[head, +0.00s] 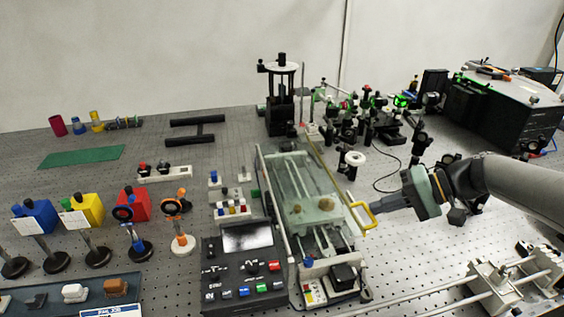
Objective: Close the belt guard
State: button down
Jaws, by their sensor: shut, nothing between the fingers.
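A long belt-driven stage (320,243) stands in the middle of the bench in the head view. What looks like its belt guard is a clear panel with a yellowish edge (325,163) along the right side. A yellow handle (368,220) sticks out from that edge. I cannot tell how far the guard is tilted. My gripper (374,207) reaches in from the right and is shut, with its tips at or very near the handle. Nothing is seen held, and I cannot tell whether the tips touch the handle.
A black control box (243,263) with coloured buttons stands left of the stage. Optics (370,110) crowd the bench behind it, and a white-topped post (354,160) stands close behind my gripper. Metal rails (510,280) lie at front right. Bare perforated bench (420,255) lies below my arm.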

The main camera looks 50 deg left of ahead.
jog(key=shift+w+d+f+m+g+y+b, duration=0.15)
jog(key=shift+f+g+y+b, duration=0.2)
jog(key=shift+f, duration=0.6)
jog(key=shift+w+f+m+g+y+b, duration=0.15)
jog(key=shift+f+g+y+b, duration=0.15)
jog(key=shift+f, duration=0.65)
jog(key=shift+s+f, duration=0.1)
jog(key=shift+f, duration=0.05)
jog(key=w+d+r+p, duration=0.2)
jog(key=w+d+r, duration=0.5)
jog(key=r, duration=0.2)
jog(key=s+d+f+m+t+h, duration=0.2)
jog(key=s+d, duration=0.5)
jog(key=d, duration=0.4)
jog(key=s+d+f+m+t+h, duration=0.3)
jog(key=s+d+f, duration=0.4)
jog(key=d, duration=0.4)
jog(key=s+d+f+m+t+h, duration=0.2)
jog(key=s+d+f+t+h, duration=0.2)
jog(key=s+d, duration=0.5)
jog(key=shift+s+d+f+m+h, duration=0.15)
jog(key=shift+d+f+m+h, duration=0.25)
jog(key=shift+d, duration=0.5)
